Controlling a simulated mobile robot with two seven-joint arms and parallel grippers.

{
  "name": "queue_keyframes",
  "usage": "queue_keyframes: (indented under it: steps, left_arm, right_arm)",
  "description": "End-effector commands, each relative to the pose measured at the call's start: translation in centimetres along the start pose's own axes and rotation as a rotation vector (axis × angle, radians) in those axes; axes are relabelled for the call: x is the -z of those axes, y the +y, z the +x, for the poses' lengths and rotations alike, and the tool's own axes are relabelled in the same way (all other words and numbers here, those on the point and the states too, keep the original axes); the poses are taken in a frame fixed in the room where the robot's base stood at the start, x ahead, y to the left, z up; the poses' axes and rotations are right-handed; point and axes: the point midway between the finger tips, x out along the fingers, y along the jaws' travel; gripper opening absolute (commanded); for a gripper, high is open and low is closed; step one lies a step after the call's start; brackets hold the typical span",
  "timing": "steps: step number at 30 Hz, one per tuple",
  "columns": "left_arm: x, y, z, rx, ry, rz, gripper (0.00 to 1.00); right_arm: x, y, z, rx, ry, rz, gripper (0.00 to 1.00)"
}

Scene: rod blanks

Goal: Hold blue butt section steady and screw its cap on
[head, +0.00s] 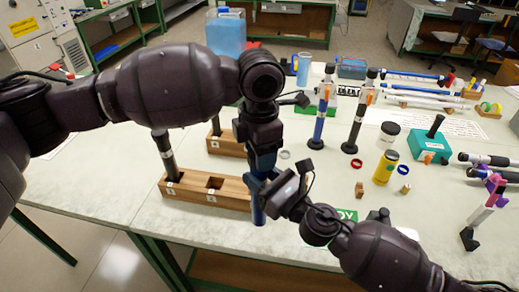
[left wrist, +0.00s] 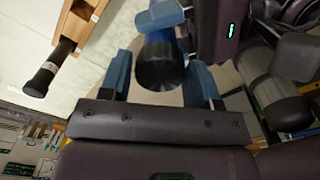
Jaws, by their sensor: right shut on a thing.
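The blue butt section (head: 258,208) is held upright over the table's front edge. My right gripper (head: 268,186) is shut on it. My left gripper (head: 262,158) is directly above, over the section's upper end. In the left wrist view, a black round end (left wrist: 160,66) lies between the blue fingers of my left gripper (left wrist: 160,84), which are open with a visible gap on the left side. A bit of blue shows behind the black end. I cannot tell whether this end is a separate cap or how it is seated.
A wooden block (head: 232,200) with square holes stands left of the grippers, a black-handled rod (head: 165,152) upright in it. A second block (head: 228,149) stands behind. Upright blue (head: 320,112) and black (head: 357,118) rods, jars and a teal box (head: 430,146) stand to the right.

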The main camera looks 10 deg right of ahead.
Motion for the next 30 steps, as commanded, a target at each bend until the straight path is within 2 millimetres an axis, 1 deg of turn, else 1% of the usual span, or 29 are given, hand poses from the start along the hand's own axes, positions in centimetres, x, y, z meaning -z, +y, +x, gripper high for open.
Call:
queue_keyframes:
  steps: [1,3,13,17,24,27,30]
  left_arm:
    - [0.0,0.0,0.0,0.000,0.000,-0.001,0.65]
    - [0.0,0.0,0.0,0.000,0.000,-0.001,0.74]
    - [0.0,0.0,-0.3,0.000,0.000,-0.001,0.74]
    - [0.0,0.0,-1.4,-0.001,-0.001,-0.001,0.74]
    - [0.0,0.0,-4.1,0.000,-0.001,-0.001,0.74]
    - [0.0,0.0,-4.5,0.000,0.000,-0.001,0.74]
    - [0.0,0.0,-4.5,0.001,0.001,-0.001,0.74]
  right_arm:
    - [0.0,0.0,0.0,0.000,0.000,0.000,0.00]
    - [0.0,0.0,0.0,0.000,0.000,0.000,0.00]
    - [-0.1,0.0,0.0,0.000,-0.001,0.000,0.00]
    - [-0.1,0.0,0.0,0.000,-0.002,0.000,0.00]
    - [-0.1,0.0,0.0,0.000,-0.002,0.000,0.00]
    - [-0.1,0.0,0.0,0.000,-0.002,0.000,0.00]
    - [-0.1,0.0,0.0,0.000,-0.002,0.000,0.00]
